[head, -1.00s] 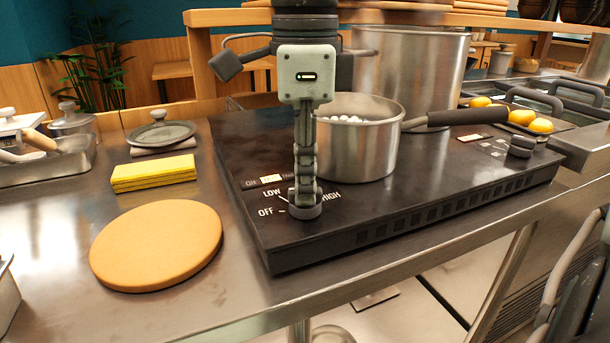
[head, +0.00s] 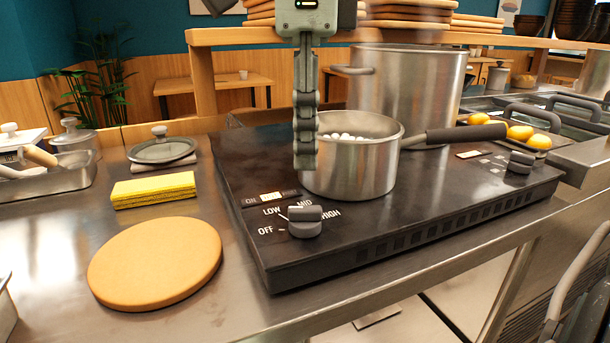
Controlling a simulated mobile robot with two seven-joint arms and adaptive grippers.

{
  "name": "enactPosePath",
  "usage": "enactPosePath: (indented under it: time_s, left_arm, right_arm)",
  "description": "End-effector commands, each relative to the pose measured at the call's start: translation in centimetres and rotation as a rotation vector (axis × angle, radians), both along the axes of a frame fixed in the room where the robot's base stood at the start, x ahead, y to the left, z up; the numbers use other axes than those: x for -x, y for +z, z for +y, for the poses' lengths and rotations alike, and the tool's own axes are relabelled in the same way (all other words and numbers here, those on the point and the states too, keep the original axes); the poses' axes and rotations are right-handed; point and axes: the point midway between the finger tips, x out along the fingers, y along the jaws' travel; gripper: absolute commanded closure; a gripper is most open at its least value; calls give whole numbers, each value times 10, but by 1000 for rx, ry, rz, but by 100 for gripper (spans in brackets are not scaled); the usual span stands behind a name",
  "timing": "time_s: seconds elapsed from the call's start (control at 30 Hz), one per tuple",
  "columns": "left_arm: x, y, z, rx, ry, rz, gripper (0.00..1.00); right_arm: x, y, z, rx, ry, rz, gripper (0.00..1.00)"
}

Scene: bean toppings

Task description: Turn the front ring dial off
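The front dial (head: 305,222) is a dark knob with a grey bar handle on the front left of the black cooktop (head: 400,228). OFF, LOW, MID and HIGH are printed around it. Its bar lies roughly crosswise, its left end towards the LOW and OFF side; I cannot tell the exact setting. My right gripper (head: 305,162) points straight down above and behind the dial, apart from it, in front of the pot's left side. Its fingers are seen edge-on, so their opening is hidden.
A steel pot (head: 360,168) with white round pieces stands behind the dial, its dark handle (head: 455,135) reaching right. A tall stockpot (head: 420,85) is behind it. A second dial (head: 520,162) is at right. A round board (head: 155,262) and yellow sponge (head: 153,190) lie left.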

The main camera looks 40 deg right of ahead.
Motion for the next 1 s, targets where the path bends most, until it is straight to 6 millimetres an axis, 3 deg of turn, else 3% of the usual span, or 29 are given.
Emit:
enactPosePath:
  time_s: [0.1, 0.3, 1.0]
  left_arm:
    - [0, 0, 0, 0, 1, 0, 60]
    - [0, 0, 0, 0, 1, 0, 60]
    - [0, 0, 0, 1, 1, 1, 60]
  right_arm:
    - [-1, 22, 0, 1, -2, -3, 66]
    - [0, 41, 0, 1, 0, 0, 66]
    - [0, 43, 0, 0, 0, 0, 66]
